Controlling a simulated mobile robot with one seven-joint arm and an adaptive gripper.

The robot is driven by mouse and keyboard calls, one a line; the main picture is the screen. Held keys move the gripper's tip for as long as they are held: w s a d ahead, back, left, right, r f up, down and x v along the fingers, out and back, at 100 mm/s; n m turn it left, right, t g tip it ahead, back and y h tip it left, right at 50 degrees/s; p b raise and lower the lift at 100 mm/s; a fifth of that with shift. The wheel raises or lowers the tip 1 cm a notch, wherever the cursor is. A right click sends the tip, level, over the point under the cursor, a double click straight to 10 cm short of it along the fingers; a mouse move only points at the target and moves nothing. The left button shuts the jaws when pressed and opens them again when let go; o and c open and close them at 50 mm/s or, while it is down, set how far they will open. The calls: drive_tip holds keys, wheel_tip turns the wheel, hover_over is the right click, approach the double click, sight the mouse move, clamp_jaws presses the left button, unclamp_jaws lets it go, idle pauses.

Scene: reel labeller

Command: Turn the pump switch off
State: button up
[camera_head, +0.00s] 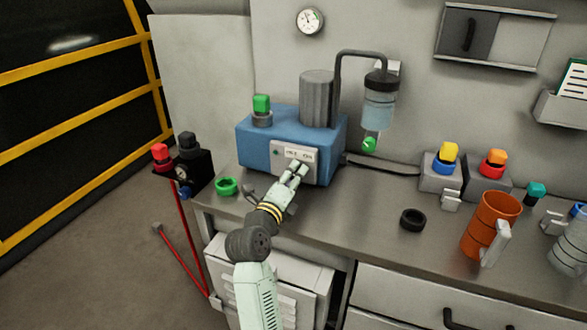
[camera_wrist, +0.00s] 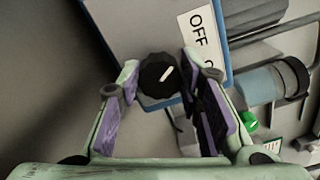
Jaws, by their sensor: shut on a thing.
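The pump is a blue box (camera_head: 258,142) with a grey cylinder on top, standing on the left part of the bench. A pale panel (camera_head: 283,150) marked OFF and ON is on its front. The pump switch, a round black knob (camera_wrist: 154,84) with a white pointer line, shows in the wrist view. The line slants up and right, towards the OFF/ON label (camera_wrist: 200,30), whose ON part is mostly cut off by a finger. My gripper (camera_head: 299,168) is at the panel and hides the knob in the head view. In the wrist view my gripper (camera_wrist: 160,68) has its fingers shut on the knob's sides.
A green ring (camera_head: 226,186) lies left of my arm and a black ring (camera_head: 412,219) right. An orange mug (camera_head: 490,226) stands near the front right. A clear jar (camera_head: 379,108) hangs beside the pump. The bench between is mostly clear.

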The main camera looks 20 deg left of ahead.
drive_tip(key=shift+n, duration=1)
drive_tip(key=o, duration=1.2)
drive_tip(key=shift+c, duration=0.2)
drive_tip(key=shift+s, duration=0.1)
drive_tip(key=s, duration=1.1)
drive_tip(key=shift+s+a, duration=0.2)
drive_tip(key=shift+s, duration=0.2)
